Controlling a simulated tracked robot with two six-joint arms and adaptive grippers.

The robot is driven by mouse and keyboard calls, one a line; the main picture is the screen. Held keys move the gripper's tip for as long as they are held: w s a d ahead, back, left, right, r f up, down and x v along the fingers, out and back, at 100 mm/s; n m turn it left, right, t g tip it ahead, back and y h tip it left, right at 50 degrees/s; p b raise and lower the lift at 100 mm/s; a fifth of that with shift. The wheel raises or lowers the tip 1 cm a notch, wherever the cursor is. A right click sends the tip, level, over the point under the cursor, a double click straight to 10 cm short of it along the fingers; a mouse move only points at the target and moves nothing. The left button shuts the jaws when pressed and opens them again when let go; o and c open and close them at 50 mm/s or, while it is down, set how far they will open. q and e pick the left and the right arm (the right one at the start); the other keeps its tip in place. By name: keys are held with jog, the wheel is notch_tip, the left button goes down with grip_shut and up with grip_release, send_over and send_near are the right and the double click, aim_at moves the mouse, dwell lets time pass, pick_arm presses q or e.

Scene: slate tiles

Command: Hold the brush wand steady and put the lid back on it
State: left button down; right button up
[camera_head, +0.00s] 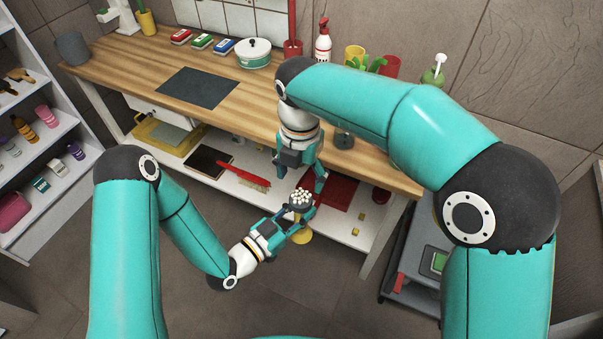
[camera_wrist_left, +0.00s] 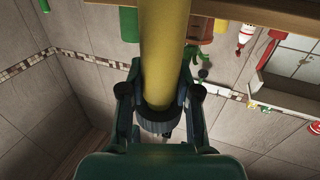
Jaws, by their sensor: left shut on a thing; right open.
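The brush wand (camera_head: 302,236) has a yellow body, a dark collar and a head of white bristles (camera_head: 301,196). My left gripper (camera_head: 293,219) is shut around it near the bristle end and holds it in the air in front of the bench. In the left wrist view the wand (camera_wrist_left: 163,50) is a long yellow tube, its dark ribbed collar (camera_wrist_left: 157,123) between the fingers. My right gripper (camera_head: 301,179) is open and empty, pointing down just above the bristles. A small dark round piece (camera_head: 343,140) stands at the bench's front edge; I cannot tell whether it is the lid.
The wooden bench (camera_head: 140,60) carries a dark mat (camera_head: 197,87), a pot (camera_head: 254,54), a spray bottle (camera_head: 323,42) and several cups. On its lower shelf lie a red brush (camera_head: 243,175) and a red mat (camera_head: 336,191). A grey cart (camera_head: 413,270) stands at right.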

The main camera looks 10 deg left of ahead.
aim_at(301, 196)
jog(key=shift+f, duration=4)
